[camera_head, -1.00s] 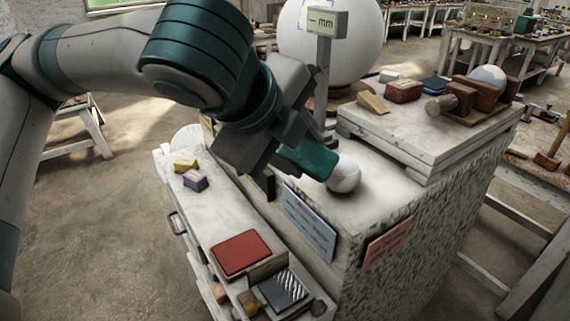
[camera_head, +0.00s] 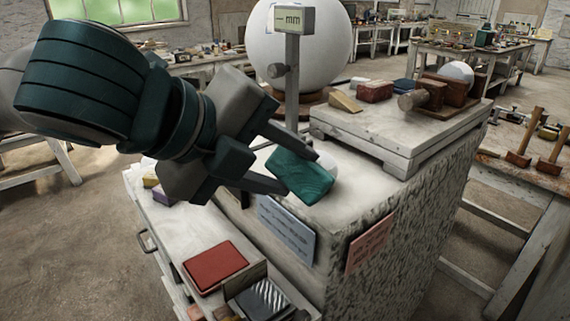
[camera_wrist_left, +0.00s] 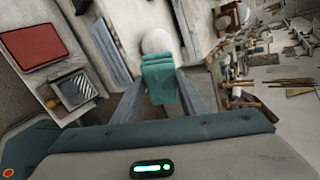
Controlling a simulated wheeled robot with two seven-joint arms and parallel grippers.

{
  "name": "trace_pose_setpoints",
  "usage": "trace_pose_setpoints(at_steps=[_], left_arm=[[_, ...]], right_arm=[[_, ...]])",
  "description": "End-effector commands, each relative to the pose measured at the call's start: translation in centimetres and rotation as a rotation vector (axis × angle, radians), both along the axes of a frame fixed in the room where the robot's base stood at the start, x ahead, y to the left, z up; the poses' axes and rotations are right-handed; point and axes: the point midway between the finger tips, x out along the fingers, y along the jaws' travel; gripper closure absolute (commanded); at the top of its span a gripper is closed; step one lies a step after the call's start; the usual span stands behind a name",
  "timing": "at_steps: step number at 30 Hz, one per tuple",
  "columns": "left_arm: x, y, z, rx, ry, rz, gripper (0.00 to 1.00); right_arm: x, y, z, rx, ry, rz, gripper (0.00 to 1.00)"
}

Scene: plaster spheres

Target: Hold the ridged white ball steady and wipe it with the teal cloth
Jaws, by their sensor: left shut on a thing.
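The white ball (camera_head: 328,161) sits on the top of the speckled plinth, mostly hidden behind the teal cloth in the head view; its ridges are too small to make out. It shows more fully in the left wrist view (camera_wrist_left: 156,41). My left gripper (camera_head: 301,172) is shut on the teal cloth (camera_head: 303,180), which is a folded pad between its fingers. In the left wrist view the cloth (camera_wrist_left: 160,80) overlaps the near edge of the ball; whether it touches is unclear. My right gripper is not in view, and no gripper visibly holds the ball.
A measuring post with an "mm" display (camera_head: 292,20) and a large white sphere (camera_head: 310,50) stand behind the ball. A raised board (camera_head: 372,130) with blocks and a clamp is to the right. A lower shelf holds a red pad (camera_head: 215,267).

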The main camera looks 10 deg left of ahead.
Motion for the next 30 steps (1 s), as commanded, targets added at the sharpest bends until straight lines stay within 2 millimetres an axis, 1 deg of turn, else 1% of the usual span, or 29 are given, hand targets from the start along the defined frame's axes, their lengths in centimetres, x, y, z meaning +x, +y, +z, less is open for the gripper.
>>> trace_pose_setpoints(at_steps=[8, 13, 14, 15, 19, 24, 30], left_arm=[[1.0, -0.3, -0.3, -0.001, 0.002, 0.001, 0.84], [1.9, -0.5, -0.9, 0.001, 0.003, 0.001, 0.84], [2.1, -0.6, -1.1, 0.000, 0.003, 0.001, 0.84], [2.4, -0.7, -1.6, -0.001, 0.002, 0.002, 0.84], [3.2, -0.9, -2.1, -0.001, 0.001, 0.001, 0.84], [3.9, -1.1, -2.3, 0.000, 0.001, 0.001, 0.84], [4.1, -1.2, -2.4, 0.001, 0.001, 0.000, 0.84]], right_arm=[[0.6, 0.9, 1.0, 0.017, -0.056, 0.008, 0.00], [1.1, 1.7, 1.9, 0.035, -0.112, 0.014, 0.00], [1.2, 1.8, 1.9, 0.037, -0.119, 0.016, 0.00], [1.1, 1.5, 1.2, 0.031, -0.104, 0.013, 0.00], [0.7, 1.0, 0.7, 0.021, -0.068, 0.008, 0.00], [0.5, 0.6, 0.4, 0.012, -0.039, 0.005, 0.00], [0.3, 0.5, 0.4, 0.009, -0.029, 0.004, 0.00]])
